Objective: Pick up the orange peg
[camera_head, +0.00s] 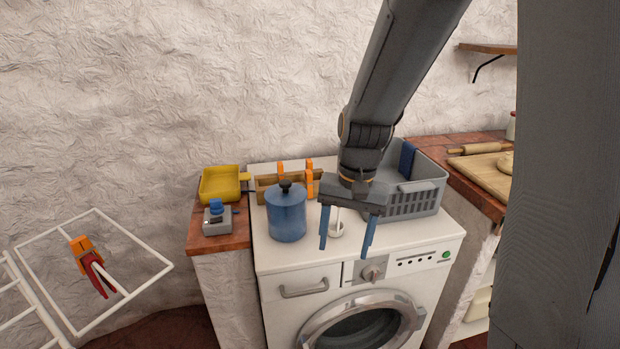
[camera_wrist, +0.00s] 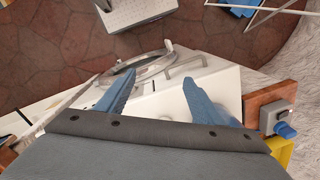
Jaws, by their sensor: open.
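An orange peg-like piece (camera_head: 82,248) sits on the white wire drying rack (camera_head: 152,262) at the lower left of the head view, with a red peg (camera_head: 98,274) against it. More upright orange pieces (camera_head: 309,178) show at a wooden box (camera_head: 268,188) at the back of the washing machine top. I cannot tell which is the orange peg meant. My gripper (camera_head: 346,249) is open and empty, its blue fingers pointing down over the front of the machine top. In the wrist view my gripper (camera_wrist: 158,78) shows no orange piece between its fingers.
On the washing machine (camera_head: 270,262) stand a blue lidded jar (camera_head: 287,215), a small white cup (camera_head: 337,230) and a grey basket (camera_head: 425,203). A yellow tray (camera_head: 220,184) and a grey device (camera_head: 217,222) occupy the left wooden counter. Floor (camera_wrist: 50,45) shows beyond the machine.

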